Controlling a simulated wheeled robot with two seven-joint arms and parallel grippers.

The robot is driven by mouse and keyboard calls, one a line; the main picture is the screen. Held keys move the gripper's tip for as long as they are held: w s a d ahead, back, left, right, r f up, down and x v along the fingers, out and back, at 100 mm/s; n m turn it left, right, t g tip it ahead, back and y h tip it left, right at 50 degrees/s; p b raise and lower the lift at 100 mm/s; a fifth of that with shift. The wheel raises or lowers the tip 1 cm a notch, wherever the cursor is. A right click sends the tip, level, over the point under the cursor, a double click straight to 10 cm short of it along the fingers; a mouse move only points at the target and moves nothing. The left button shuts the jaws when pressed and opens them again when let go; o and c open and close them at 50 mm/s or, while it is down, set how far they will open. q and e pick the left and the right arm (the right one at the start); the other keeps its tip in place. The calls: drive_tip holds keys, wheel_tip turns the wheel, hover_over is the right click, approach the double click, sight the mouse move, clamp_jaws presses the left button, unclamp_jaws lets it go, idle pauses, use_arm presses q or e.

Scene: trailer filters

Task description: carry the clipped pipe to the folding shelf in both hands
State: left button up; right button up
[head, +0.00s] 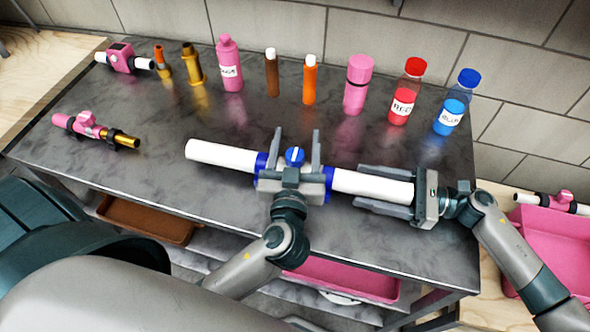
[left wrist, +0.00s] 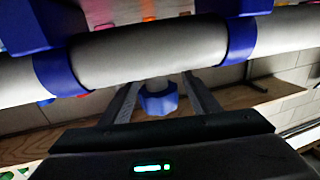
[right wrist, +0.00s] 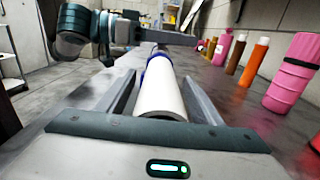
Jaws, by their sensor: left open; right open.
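The clipped pipe (head: 222,155) is a long white tube with blue clips and a blue knob (head: 294,156). It lies across the dark metal table in the head view. My left gripper (head: 297,150) is open over the pipe's middle, its fingers on either side of the knob section; the left wrist view shows the white tube (left wrist: 150,55) and blue clips across the open fingers. My right gripper (head: 362,187) is open at the pipe's right end, with its fingers along both sides; the right wrist view shows the white end (right wrist: 160,95) between them. I cannot identify the folding shelf.
Several bottles, including a pink one (head: 230,65) and a blue one (head: 456,103), stand along the table's back edge. Pink valve parts (head: 84,124) lie at the left. A pink bin (head: 550,245) is at the right. The table's left front is clear.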

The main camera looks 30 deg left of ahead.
sight(373, 180)
use_arm(q)
clamp_jaws()
use_arm(e)
clamp_jaws()
use_arm(q)
drive_tip(key=shift+r, duration=0.25)
use_arm(e)
drive_tip(key=shift+r, duration=0.2)
